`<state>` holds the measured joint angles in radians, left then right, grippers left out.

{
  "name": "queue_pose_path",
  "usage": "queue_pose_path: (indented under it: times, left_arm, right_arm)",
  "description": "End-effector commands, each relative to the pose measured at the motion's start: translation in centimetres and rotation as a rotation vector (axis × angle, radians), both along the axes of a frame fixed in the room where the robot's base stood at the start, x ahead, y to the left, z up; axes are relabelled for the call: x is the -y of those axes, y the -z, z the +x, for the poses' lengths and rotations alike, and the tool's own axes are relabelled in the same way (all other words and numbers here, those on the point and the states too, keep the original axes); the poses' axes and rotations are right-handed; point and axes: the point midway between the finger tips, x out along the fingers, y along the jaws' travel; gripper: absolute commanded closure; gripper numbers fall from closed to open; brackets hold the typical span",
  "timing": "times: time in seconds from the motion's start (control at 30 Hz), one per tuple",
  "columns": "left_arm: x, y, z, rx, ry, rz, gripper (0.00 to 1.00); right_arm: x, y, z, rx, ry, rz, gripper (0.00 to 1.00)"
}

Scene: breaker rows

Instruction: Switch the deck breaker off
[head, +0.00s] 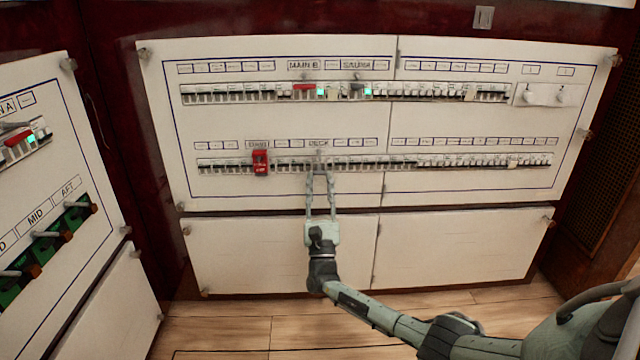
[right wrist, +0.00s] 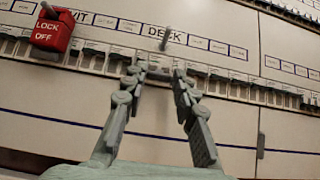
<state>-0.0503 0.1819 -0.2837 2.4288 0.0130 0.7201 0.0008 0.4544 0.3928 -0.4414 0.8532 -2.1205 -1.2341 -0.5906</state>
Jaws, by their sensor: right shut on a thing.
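The deck breaker (head: 318,155) sits in the lower row of the white panel, under the label DECK (head: 318,142). In the right wrist view its grey lever (right wrist: 165,38) sticks out in front of the label. My right gripper (head: 319,174) comes up from below, its two fingers on either side of the deck breaker's lower part. The fingers partly hide the breaker body. My left gripper is not in view.
A red lock-off block (head: 260,162) covers a breaker left of the deck one. The upper row has a red lever (head: 304,87) and green lights (head: 368,91). A second panel with green breakers (head: 46,243) stands at the left. The floor (head: 240,330) is clear.

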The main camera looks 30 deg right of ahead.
Motion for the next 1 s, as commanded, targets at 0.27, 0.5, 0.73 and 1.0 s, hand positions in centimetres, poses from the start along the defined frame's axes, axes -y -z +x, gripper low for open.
queue_pose_path:
  times: [0.27,0.5,0.73,1.0]
  left_arm:
    - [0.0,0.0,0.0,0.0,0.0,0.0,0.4]
    - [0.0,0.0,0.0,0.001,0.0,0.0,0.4]
    - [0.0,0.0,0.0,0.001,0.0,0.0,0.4]
    - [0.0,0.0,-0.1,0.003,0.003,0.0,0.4]
  right_arm:
    - [0.0,0.1,0.0,0.0,0.0,-0.002,1.0]
    - [0.0,0.1,0.0,0.0,0.001,-0.002,0.58]
    - [0.0,0.1,0.0,0.001,0.001,-0.002,0.52]
    - [-0.6,1.1,-0.9,-0.001,0.0,-0.002,0.52]
